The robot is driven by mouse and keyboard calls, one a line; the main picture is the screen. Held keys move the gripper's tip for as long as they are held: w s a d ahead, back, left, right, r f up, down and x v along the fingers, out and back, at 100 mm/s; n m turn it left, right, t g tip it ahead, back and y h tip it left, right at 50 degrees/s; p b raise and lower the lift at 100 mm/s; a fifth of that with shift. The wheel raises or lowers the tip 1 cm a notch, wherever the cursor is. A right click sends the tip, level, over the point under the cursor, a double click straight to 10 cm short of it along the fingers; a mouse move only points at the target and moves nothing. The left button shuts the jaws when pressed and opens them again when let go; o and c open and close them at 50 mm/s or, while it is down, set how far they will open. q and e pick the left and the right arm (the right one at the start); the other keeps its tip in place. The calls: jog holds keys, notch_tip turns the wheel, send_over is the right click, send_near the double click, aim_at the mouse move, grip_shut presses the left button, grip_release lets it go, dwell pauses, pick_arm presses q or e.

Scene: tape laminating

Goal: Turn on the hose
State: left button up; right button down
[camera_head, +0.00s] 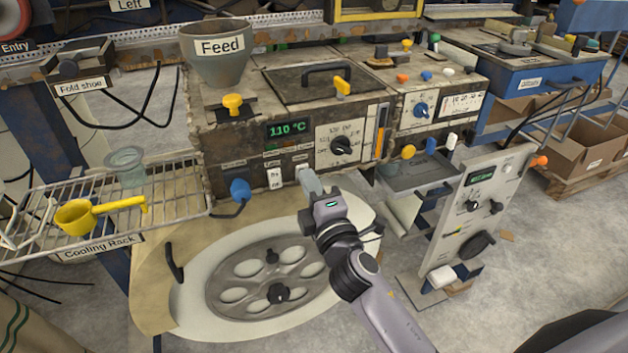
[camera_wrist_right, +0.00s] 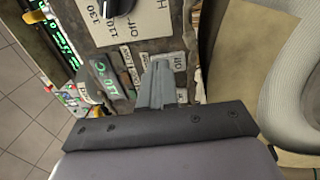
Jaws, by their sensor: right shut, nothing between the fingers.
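The machine (camera_head: 240,150) has a front panel with a green 110 °C display (camera_head: 288,129), a black dial (camera_head: 342,146) and a row of small labelled switches. One white switch (camera_head: 275,179) stands clear, left of my right gripper (camera_head: 309,180). Another pale switch (camera_head: 302,169) is partly hidden by the gripper. My right gripper is shut and empty, its fingertips close to the lower edge of this panel. In the right wrist view the shut fingers (camera_wrist_right: 161,68) point at On/Off labels; I cannot tell whether they touch a switch. Small labels are too blurred to name the hose switch.
A blue knob (camera_head: 240,189) sits left of the switches. Below is a round plate with holes (camera_head: 270,283) inside a pale basin (camera_head: 203,322). A cooling rack (camera_head: 175,190) with a yellow ladle (camera_head: 80,215) is left. A control stand (camera_head: 470,215) is right.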

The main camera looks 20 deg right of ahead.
pick_arm(q)
jog(key=shift+w+d, duration=0.15)
jog(key=shift+w, duration=0.2)
pick_arm(e)
jog(key=shift+w, duration=0.3)
pick_arm(q)
jog(key=shift+s+r, duration=0.1)
pick_arm(e)
jog(key=shift+w+r, duration=0.15)
jog(key=shift+r, duration=0.15)
pick_arm(q)
jog(key=shift+s, duration=0.1)
